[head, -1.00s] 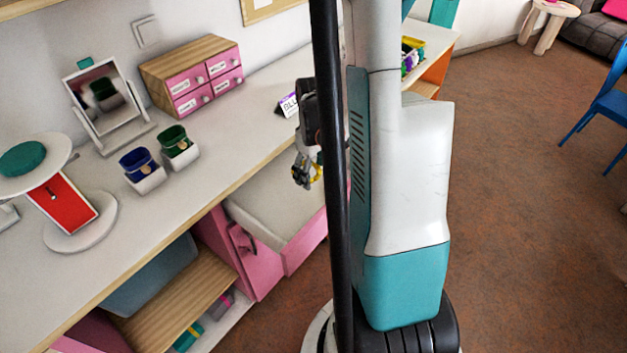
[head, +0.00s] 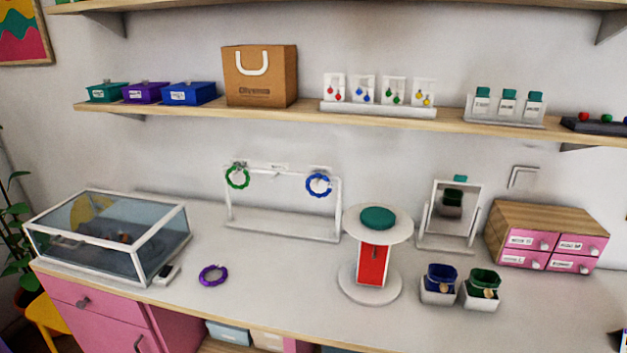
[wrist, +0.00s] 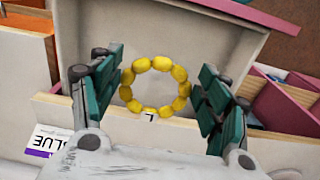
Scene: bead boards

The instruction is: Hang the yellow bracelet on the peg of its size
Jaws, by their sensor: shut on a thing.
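The yellow bracelet (wrist: 162,63), a ring of round beads, is between the green-padded fingers of my gripper (wrist: 157,88) in the wrist view. The gripper is shut on it, and the bracelet's open middle faces the camera. Neither shows in the head view. There a white rack (head: 284,228) stands on the counter against the wall. A green bracelet (head: 237,178) hangs at its left and a blue bracelet (head: 318,186) at its right. Small white parts show on the bar between them; the peg sizes are too small to tell. A purple bracelet (head: 213,275) lies on the counter before the rack.
A glass display case (head: 110,235) stands left of the rack. A round stand (head: 378,228) with a red front, a mirror (head: 449,215) and pink drawers (head: 553,240) are to the right. A shelf (head: 330,118) runs above. In the wrist view, an open drawer (wrist: 205,45) lies beneath my gripper.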

